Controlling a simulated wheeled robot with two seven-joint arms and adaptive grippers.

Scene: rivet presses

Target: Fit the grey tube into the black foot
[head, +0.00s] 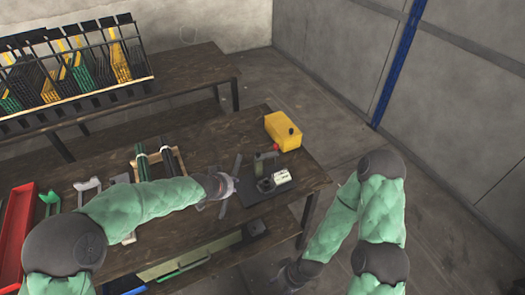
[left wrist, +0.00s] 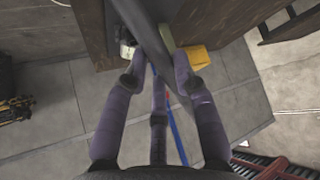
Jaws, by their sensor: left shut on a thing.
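The grey tube (head: 236,168) is held in my left gripper (head: 226,185), at the left edge of the dark plate on the table. In the left wrist view the tube (left wrist: 150,35) runs slantwise between the fingers of my left gripper (left wrist: 163,85), which are closed around it. The black foot (head: 265,186) stands on the dark plate, to the right of the tube and apart from it. I cannot make out the foot in the left wrist view. My right gripper (head: 290,275) hangs low beside the table, small and dark; its fingers are unclear.
A white block (head: 282,177) sits right beside the foot, and a dark greenish block (head: 265,161) stands behind it. A yellow box (head: 284,131) is at the table's far right corner. Dark rods lie in a wooden rack (head: 155,153). A red tray (head: 16,232) is at left.

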